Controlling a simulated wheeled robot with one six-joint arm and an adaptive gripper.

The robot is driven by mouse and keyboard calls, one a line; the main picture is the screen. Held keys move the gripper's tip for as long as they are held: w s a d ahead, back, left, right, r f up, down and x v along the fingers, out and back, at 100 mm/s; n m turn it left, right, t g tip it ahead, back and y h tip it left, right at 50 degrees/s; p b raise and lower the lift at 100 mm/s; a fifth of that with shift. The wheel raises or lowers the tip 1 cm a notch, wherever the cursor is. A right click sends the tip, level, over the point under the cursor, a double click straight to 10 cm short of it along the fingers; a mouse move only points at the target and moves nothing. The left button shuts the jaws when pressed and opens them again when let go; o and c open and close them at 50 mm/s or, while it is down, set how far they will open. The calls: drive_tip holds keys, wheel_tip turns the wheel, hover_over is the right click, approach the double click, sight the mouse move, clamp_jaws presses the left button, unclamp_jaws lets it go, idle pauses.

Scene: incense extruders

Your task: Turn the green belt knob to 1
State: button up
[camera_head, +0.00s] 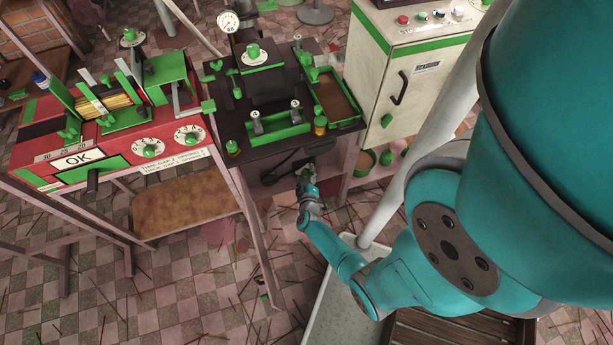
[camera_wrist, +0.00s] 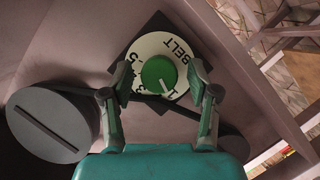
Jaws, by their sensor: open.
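The green belt knob (camera_wrist: 159,75) sits at the centre of a white round dial marked BELT (camera_wrist: 177,52), which appears rotated in the wrist view. A white pointer line on the knob points to the lower right, towards the dial's edge. The small digits there are partly hidden and hard to read. My gripper (camera_wrist: 162,78) is open, with one finger left and one right of the knob; contact cannot be told. In the head view my gripper (camera_head: 308,178) is below the front edge of the black-topped machine (camera_head: 222,118), and the knob cannot be made out.
A grey slotted disc (camera_wrist: 52,123) lies left of the dial in the wrist view. In the head view, a red machine with two white dials (camera_head: 148,148) stands at left, and a white cabinet (camera_head: 430,75) at back right. Sticks litter the tiled floor.

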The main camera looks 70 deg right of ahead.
drive_tip(key=shift+a, duration=0.1)
drive_tip(key=v, duration=1.1)
drive_tip(key=shift+s+a+r, duration=0.15)
drive_tip(key=shift+a+r, duration=0.1)
drive_tip(key=shift+a, duration=0.1)
drive_tip(key=s+a+r+n+t+y, duration=0.1)
drive_tip(key=s+a+r+t+y, duration=0.2)
drive_tip(key=a+r, duration=0.5)
drive_tip(key=s+a+r+n+t+y, duration=0.1)
drive_tip(key=s+a+r+y, duration=0.4)
drive_tip(key=r, duration=1.2)
drive_tip(key=s+a+r+n+t+y, duration=0.1)
drive_tip(key=s+a+r+t+y, duration=0.3)
drive_tip(key=a+r, duration=0.9)
drive_tip(key=shift+s+n+t+y, duration=0.3)
drive_tip(key=shift+s+y, duration=0.15)
drive_tip(key=shift+y, duration=0.45)
